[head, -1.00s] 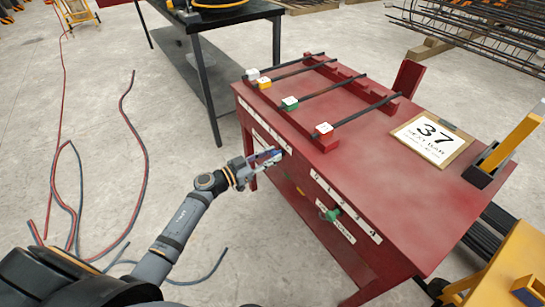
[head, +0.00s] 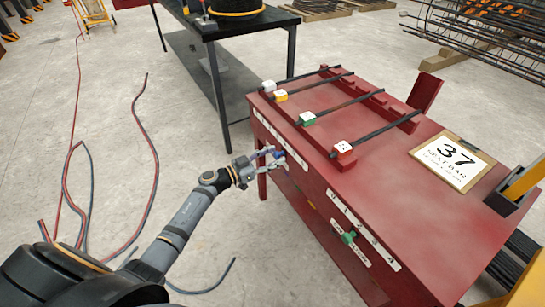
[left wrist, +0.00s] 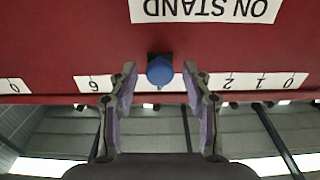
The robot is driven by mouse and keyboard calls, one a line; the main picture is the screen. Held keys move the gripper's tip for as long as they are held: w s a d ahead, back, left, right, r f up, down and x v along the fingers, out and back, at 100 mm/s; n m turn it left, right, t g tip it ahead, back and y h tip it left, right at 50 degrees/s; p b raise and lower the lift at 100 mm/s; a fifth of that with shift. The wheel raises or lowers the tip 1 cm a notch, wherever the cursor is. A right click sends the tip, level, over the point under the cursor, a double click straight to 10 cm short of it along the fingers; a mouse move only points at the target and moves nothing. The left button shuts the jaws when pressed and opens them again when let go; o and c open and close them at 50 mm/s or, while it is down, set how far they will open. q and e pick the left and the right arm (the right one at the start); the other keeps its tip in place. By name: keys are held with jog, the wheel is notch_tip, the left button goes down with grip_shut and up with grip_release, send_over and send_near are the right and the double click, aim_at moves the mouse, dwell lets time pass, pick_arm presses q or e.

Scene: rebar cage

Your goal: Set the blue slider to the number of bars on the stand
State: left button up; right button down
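The blue slider knob (left wrist: 160,70) sits on a numbered strip on the red table's front, under an upside-down label reading "ON STAND". It shows small beside my fingers in the head view (head: 279,155). My left gripper (left wrist: 160,88) is open, with one purple-padded finger on each side of the knob and a gap on both sides. The fingers and knob hide the middle numbers; 2, 1 and 0 show to the right. In the head view my left gripper (head: 268,158) is at the table front. Several dark bars with coloured end tags lie on the red stand (head: 385,100). My right gripper is not in view.
A green knob (head: 349,237) sits on another numbered strip farther right. A sign reading 37 (head: 452,161) lies on the red tabletop (head: 400,185). A dark table (head: 205,45) stands behind. Hoses (head: 150,150) lie on the floor at left.

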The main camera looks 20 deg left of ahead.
pick_arm(q)
jog(key=shift+s, duration=0.1)
jog(key=v, duration=1.2)
